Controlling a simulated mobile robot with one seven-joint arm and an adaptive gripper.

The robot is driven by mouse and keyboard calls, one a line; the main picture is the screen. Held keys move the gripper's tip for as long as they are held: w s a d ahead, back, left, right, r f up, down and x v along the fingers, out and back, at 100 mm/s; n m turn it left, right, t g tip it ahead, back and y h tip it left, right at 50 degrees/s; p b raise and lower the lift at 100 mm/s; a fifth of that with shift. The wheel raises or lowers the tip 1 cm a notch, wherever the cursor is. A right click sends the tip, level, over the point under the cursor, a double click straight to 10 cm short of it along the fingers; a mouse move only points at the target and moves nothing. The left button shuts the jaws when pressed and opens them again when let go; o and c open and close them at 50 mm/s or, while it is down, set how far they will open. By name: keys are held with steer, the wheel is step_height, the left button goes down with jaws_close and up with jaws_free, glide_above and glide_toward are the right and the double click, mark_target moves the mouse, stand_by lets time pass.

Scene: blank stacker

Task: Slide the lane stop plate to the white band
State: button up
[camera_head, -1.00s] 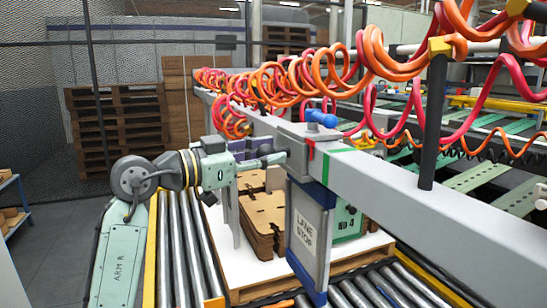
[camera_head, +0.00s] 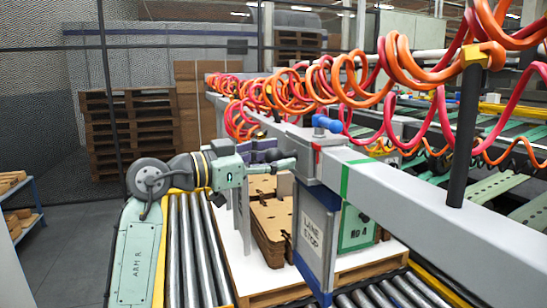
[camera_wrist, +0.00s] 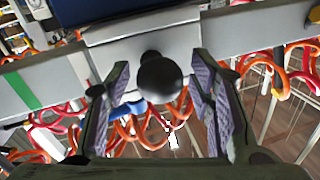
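The lane stop plate (camera_head: 315,240) is a grey-white plate with dark blue ends, lettered LANE STOP. It hangs upright from a grey carriage (camera_head: 312,150) on the long grey beam (camera_head: 420,205). A red mark is on the carriage, and a green band (camera_head: 345,182) crosses the beam to its right. The green band also shows in the wrist view (camera_wrist: 24,90). I cannot make out the white band for sure. My gripper (camera_head: 286,163) is at the carriage's left side. In the wrist view my gripper (camera_wrist: 158,80) is open, its fingers either side of a black knob (camera_wrist: 160,77), with gaps showing.
Orange and red coiled hoses (camera_head: 390,75) and a black post (camera_head: 464,135) stand over the beam.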

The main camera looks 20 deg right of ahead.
steer(key=shift+a, duration=0.1)
steer(key=v, duration=1.1)
steer(key=shift+s+a, duration=0.2)
steer(key=shift+a, duration=0.2)
